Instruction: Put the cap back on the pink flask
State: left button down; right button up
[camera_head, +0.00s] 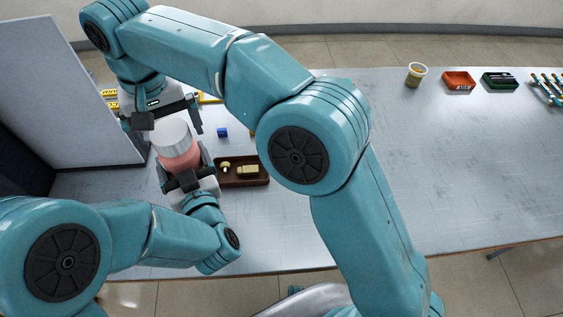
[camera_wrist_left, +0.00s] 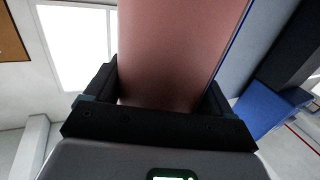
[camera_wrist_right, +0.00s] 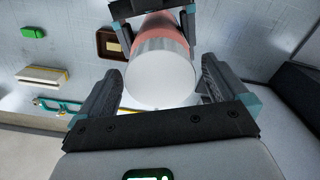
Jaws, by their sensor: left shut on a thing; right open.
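The pink flask (camera_head: 182,162) is held by my left gripper (camera_head: 181,176), which is shut on its body near the left of the table. The pink body also fills the left wrist view (camera_wrist_left: 180,50) between the fingers. The silver cap (camera_head: 172,138) sits in line on the flask's upper end; I cannot tell how firmly it is seated. My right gripper (camera_head: 166,114) is open just beyond the cap. In the right wrist view the cap's round end (camera_wrist_right: 160,80) lies between the spread fingers, with visible gaps on both sides.
A brown tray (camera_head: 262,180) with small items lies right of the flask, with a blue block (camera_head: 222,132) behind it. A grey panel (camera_head: 60,90) stands at left. The table's right middle is clear.

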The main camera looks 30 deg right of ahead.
notch_tip(320, 180, up, 7)
jog(key=shift+w, duration=0.1)
jog(key=d+f+m, duration=0.1)
jog(key=d+f, duration=0.3)
jog(key=d, duration=0.5)
jog(key=d+f+m, duration=0.1)
jog(key=d+f, duration=0.2)
jog(key=d, duration=0.5)
jog(key=s+d+f+n, duration=0.1)
jog(key=s+f, duration=0.1)
jog(key=f, duration=0.6)
jog(key=s+d+f+n, duration=0.1)
jog(key=s+d+f, duration=0.1)
jog(key=f, duration=0.7)
jog(key=shift+s, duration=0.85)
jog(key=shift+r, duration=0.1)
